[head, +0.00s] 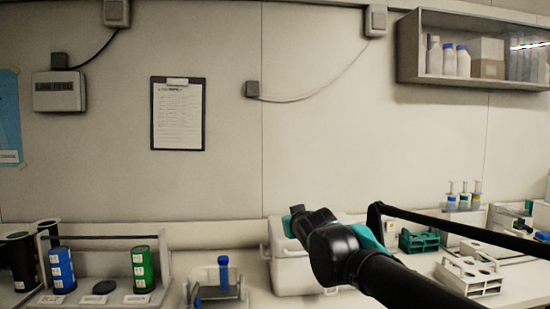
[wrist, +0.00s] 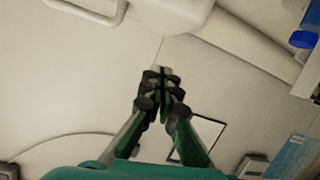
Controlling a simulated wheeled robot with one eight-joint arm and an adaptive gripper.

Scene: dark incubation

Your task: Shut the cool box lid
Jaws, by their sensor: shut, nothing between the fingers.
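The white cool box (head: 290,274) stands on the bench right of centre in the head view, with a pale handle on its left side. My arm covers much of its right and upper part, so I cannot tell how far its lid stands open. My gripper (head: 297,211) is over the upper left part of the box. In the wrist view my gripper (wrist: 161,73) has its fingers together and empty. A white rounded edge of the cool box (wrist: 172,12) shows beyond the fingertips, apart from them in the picture.
A clear holder with a blue tube (head: 223,272) stands left of the box. A rack with blue and green canisters (head: 140,269) is further left. Green (head: 418,241) and white tube racks (head: 470,275) are at right. A clipboard (head: 178,114) hangs on the wall.

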